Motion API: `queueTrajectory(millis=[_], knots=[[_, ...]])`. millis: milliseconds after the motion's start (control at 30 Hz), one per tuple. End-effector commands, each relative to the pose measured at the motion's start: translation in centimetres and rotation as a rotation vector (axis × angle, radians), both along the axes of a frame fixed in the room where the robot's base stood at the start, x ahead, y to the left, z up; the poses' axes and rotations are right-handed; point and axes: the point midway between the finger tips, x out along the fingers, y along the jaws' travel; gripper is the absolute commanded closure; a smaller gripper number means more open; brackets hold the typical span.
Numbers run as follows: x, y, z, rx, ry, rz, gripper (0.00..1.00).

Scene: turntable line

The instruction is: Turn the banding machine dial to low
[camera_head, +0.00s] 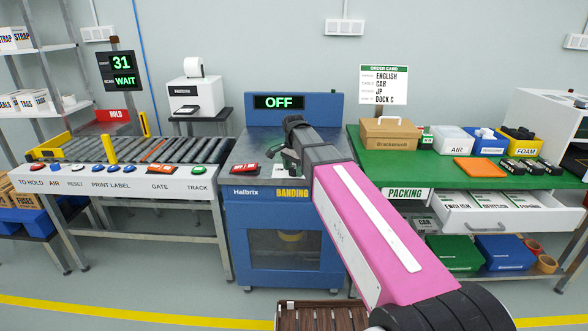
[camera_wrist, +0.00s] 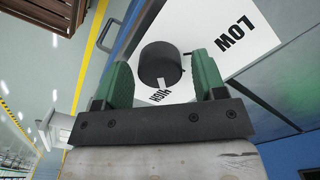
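The banding machine (camera_head: 270,225) is a blue cabinet marked Halbrix BANDING, and its display (camera_head: 278,102) reads OFF. The dial (camera_wrist: 160,60) is a round black knob on a white plate in the wrist view. Its pale pointer mark faces the word HIGH at the bottom of the plate. The word LOW (camera_wrist: 235,33) is at the upper right. My gripper (camera_wrist: 161,72) is open, with one green finger on each side of the dial and a small gap showing at each side. In the head view my gripper and wrist hide the dial.
A red rocker switch (camera_head: 245,169) is on the machine's top, left of my gripper. A roller conveyor (camera_head: 120,150) stands to the left. A green packing table (camera_head: 410,172) with a cardboard case (camera_head: 389,135) and several bins stands close on the right.

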Motion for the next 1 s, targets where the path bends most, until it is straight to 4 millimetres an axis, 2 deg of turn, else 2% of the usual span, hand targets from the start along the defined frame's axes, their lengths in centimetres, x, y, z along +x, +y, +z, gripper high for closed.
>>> queueTrajectory(millis=[33,100,133,567,1000], knots=[[0.0,0.0,0.01,0.0,0.0,0.0,0.53],[0.0,0.0,0.01,0.0,0.0,0.0,0.76],[0.0,0.0,0.02,0.0,0.0,0.0,0.8],[0.01,0.01,0.04,0.0,0.0,0.068,0.8],[0.02,0.01,0.05,0.0,0.0,0.422,0.8]])
